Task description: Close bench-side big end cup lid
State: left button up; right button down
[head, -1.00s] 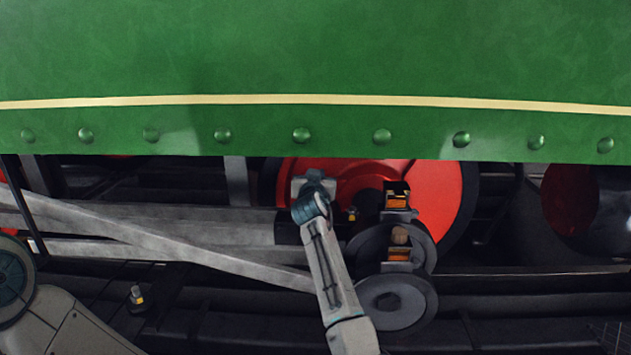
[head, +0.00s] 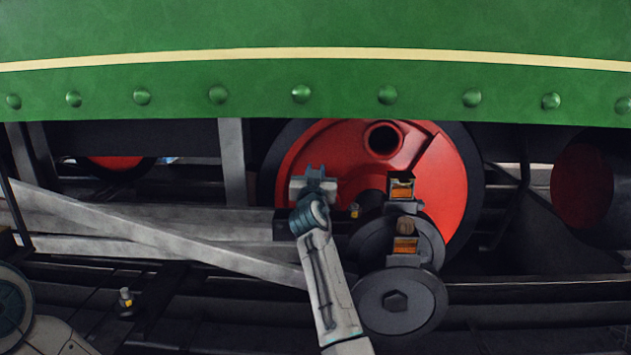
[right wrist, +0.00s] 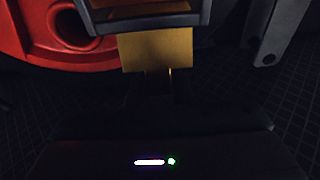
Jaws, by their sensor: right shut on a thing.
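My right gripper (head: 314,173) is in front of the left part of the red wheel, in the head view. A small pale grey block (head: 298,188) shows right behind it. In the right wrist view a brass-coloured plate (right wrist: 157,50) sits at my fingertips, under the edge of a grey box-like part (right wrist: 150,15). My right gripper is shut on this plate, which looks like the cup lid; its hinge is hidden. Two orange-faced boxes, an upper one (head: 402,190) and a lower one (head: 405,245), stand right of the gripper. My left gripper is out of view.
The red wheel (head: 450,190) with a round hole stands behind. Dark grey discs (head: 400,300) are close right of my right forearm. Pale rods (head: 150,240) run to the left. The green riveted side (head: 300,95) overhangs above. A small fitting (head: 126,300) stands at lower left.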

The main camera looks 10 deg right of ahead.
jog(key=shift+f, duration=0.1)
dwell(0.4)
jog(key=c, duration=1.3)
grip_release()
